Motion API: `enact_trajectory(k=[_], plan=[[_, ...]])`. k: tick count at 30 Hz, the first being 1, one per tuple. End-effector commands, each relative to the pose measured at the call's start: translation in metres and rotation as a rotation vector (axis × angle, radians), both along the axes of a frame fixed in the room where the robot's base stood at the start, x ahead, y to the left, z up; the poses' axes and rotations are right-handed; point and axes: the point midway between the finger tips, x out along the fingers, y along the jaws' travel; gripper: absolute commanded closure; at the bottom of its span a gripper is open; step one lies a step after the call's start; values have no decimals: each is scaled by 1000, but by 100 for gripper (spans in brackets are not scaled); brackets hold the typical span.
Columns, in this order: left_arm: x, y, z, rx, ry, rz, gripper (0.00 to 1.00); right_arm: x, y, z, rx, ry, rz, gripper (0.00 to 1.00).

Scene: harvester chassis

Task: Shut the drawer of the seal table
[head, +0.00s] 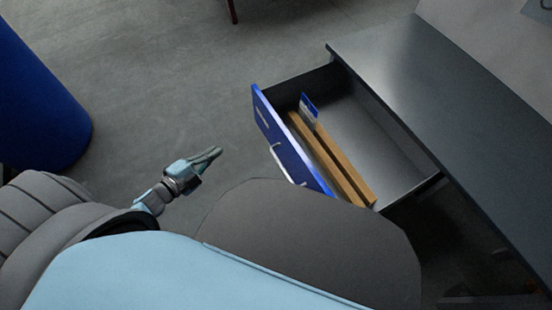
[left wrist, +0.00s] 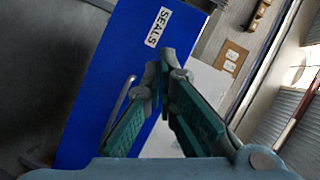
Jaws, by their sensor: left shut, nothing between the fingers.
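The drawer (head: 385,135) of the seal table (head: 440,95) stands pulled out toward my body. Its blue front (head: 285,138) carries a pale bar handle (head: 280,162). In the left wrist view the blue front (left wrist: 110,70) fills the left and middle, with a "SEALS" label (left wrist: 158,27) and the handle (left wrist: 120,107). My left gripper (head: 217,152) is shut and empty, left of the drawer front and apart from it in the head view. It also shows in the left wrist view (left wrist: 165,62), in front of the blue panel. My right gripper is not in view.
Two brown strips (head: 330,160) and a small blue-and-white item (head: 308,108) lie in the drawer. A blue cylinder (head: 40,95) stands at the left. The grey floor (head: 170,75) between cylinder and drawer is clear. My body hides the drawer's near corner.

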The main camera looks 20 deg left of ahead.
Motion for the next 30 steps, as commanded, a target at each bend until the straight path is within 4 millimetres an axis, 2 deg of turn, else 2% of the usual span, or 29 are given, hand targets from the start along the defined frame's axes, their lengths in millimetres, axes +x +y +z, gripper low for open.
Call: enact_trajectory(k=[1,3,5,11,22,30], plan=[[7,-14,-15,72,-110,-125,100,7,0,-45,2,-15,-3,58],[9,-35,1,158,-243,-279,100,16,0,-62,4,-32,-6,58],[6,-48,11,207,-323,-372,100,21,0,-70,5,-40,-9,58],[8,-68,28,250,-402,-460,100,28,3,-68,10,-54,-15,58],[65,-114,29,244,-400,-451,100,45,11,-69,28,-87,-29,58],[101,-144,28,244,-397,-451,100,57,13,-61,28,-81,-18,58]])
